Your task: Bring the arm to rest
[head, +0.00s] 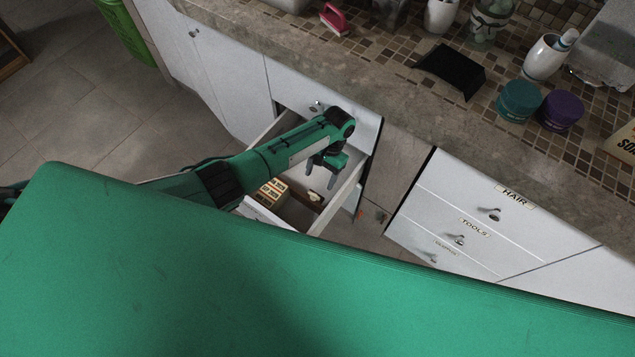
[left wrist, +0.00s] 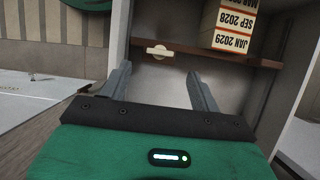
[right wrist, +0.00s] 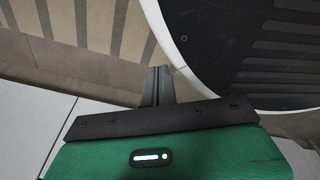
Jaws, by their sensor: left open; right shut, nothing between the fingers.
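My left arm reaches over an open drawer (head: 340,205) in the white cabinet. My left gripper (head: 321,183) is above the drawer with its fingers apart and nothing between them. In the left wrist view the left gripper (left wrist: 160,85) is also open, with the drawer's inside beyond the fingertips. My right gripper (right wrist: 158,85) shows only in the right wrist view. Its fingers are together and hold nothing. The right arm is not visible in the head view.
Yellow-labelled boxes (head: 272,189) and a small pale item (left wrist: 160,52) lie in the drawer. Closed labelled drawers (head: 459,238) stand to the right. The counter above holds a teal jar (head: 518,100), a purple jar (head: 560,110) and a black tray (head: 451,71). Tiled floor (head: 85,95) lies left.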

